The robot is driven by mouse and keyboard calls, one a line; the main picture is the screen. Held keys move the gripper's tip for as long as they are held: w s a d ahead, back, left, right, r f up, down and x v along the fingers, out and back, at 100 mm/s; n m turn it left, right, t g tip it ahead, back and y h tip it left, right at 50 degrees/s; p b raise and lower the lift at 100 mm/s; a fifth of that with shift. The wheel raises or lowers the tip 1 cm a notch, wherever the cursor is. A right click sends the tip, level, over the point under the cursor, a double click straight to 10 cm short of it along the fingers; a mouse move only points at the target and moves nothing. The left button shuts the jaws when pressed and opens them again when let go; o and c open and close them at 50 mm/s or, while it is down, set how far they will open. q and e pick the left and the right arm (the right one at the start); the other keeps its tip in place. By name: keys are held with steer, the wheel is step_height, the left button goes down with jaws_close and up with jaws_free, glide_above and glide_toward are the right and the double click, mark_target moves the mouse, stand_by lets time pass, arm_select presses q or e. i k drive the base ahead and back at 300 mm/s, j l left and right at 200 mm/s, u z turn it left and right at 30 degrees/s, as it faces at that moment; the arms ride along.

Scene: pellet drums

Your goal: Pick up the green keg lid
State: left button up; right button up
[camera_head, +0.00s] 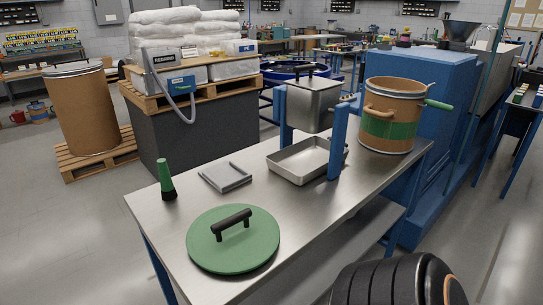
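The green keg lid (205,246) lies flat on the near end of the steel table (310,232). It is a round disc with a raised black bar handle (231,221) across its middle. Nothing covers it. A brown keg with a green band (389,128) stands upright at the table's far right end. Its top looks open, and a green-handled tool sticks out at its right. Neither of my grippers shows in the head view. A dark ribbed part, likely of my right arm, shows at the bottom right.
A green-handled tool with a dark base (166,180) stands behind the lid at left. A small grey frame (227,177), a shallow metal tray (297,168) and a blue-posted hopper (313,103) stand farther back. The table right of the lid is clear.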

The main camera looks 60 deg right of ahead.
mark_target(235, 239)
steer(key=i+j+z, duration=0.1)
steer(key=z, duration=0.35)
steer(key=i+j+z, duration=0.1)
steer(key=z, duration=0.3)
steer(key=i+j+z, duration=0.1)
steer(key=z, duration=0.35)
steer(key=j, duration=0.1)
